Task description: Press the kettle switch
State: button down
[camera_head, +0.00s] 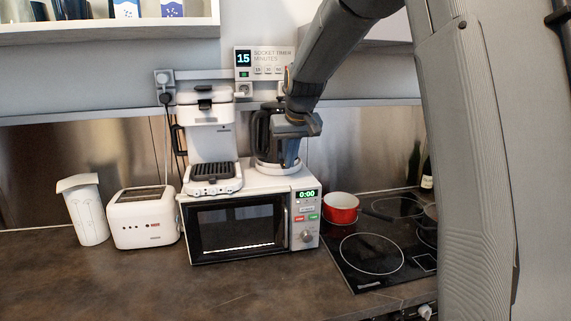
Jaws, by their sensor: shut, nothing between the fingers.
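The kettle (265,136) is dark with a pale base (270,166) and stands on top of the microwave, at its right side. My arm reaches in from the upper right. My gripper (289,163) points down in front of the kettle's right side, close to the base. Its fingers are shut with nothing visible between them. The kettle switch cannot be made out; my gripper covers the right part of the kettle. Whether the fingertips touch the kettle or its base cannot be told.
The white microwave (237,225) carries a coffee machine (209,135) left of the kettle. A socket timer (265,62) hangs on the wall above. A toaster (143,217) and a white container (84,210) stand left. A red pot (341,208) sits on the hob (385,262) at right. The front counter is clear.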

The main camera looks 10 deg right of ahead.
jog(key=b+v, duration=0.2)
jog(key=v, duration=0.5)
jog(key=shift+r, duration=0.2)
jog(key=s+f+g+b, duration=0.2)
jog(key=s+f+g, duration=0.1)
jog(key=s+f, duration=2.5)
jog(key=shift+s+a+m+g, duration=0.15)
jog(key=shift+s+m+g, duration=0.2)
jog(key=shift+s, duration=0.2)
